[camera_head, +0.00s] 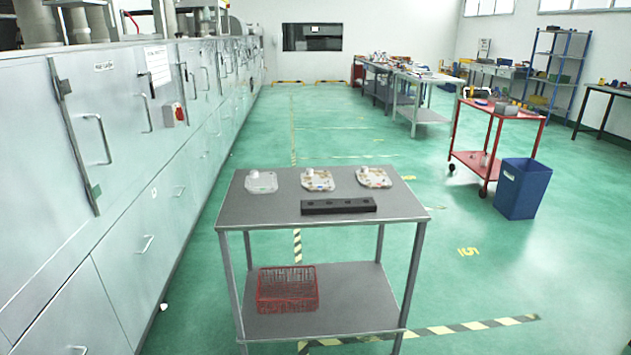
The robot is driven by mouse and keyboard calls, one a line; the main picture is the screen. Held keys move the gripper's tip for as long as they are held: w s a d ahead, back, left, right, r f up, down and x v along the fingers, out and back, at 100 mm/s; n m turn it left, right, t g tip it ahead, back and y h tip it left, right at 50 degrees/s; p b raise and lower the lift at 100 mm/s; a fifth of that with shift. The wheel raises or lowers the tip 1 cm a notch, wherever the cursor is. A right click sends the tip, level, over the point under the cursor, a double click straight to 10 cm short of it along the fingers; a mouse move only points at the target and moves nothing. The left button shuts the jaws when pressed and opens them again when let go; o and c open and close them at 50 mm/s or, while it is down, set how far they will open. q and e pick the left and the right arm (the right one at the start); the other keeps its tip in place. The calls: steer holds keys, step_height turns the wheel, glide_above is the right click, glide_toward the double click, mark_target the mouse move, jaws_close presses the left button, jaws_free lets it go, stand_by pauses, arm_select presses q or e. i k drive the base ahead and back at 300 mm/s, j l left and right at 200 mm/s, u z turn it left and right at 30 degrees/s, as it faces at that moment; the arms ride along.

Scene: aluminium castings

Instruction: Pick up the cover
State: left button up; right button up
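Three flat light-coloured castings lie in a row on the top of a grey two-tier table (240,208). The left casting (262,182) is plain pale grey with a small raised knob. The middle casting (318,181) and the right casting (374,178) have brownish patches and a raised knob each. I cannot tell for sure which of them is the cover. Neither of my grippers is in view.
A dark bar with holes (338,207) lies in front of the castings. A red wire basket (287,289) sits on the lower shelf. Grey cabinets (130,150) line the left. A blue bin (522,188) and red cart (500,110) stand right. Green floor around the table is open.

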mark_target(313, 180)
steer(key=i+j, duration=0.2)
steer(key=i, duration=0.15)
steer(key=i+j+z, duration=0.2)
steer(key=i, duration=0.15)
steer(key=i+j+z, duration=0.2)
steer(key=i+j, duration=0.05)
steer(key=i, duration=0.1)
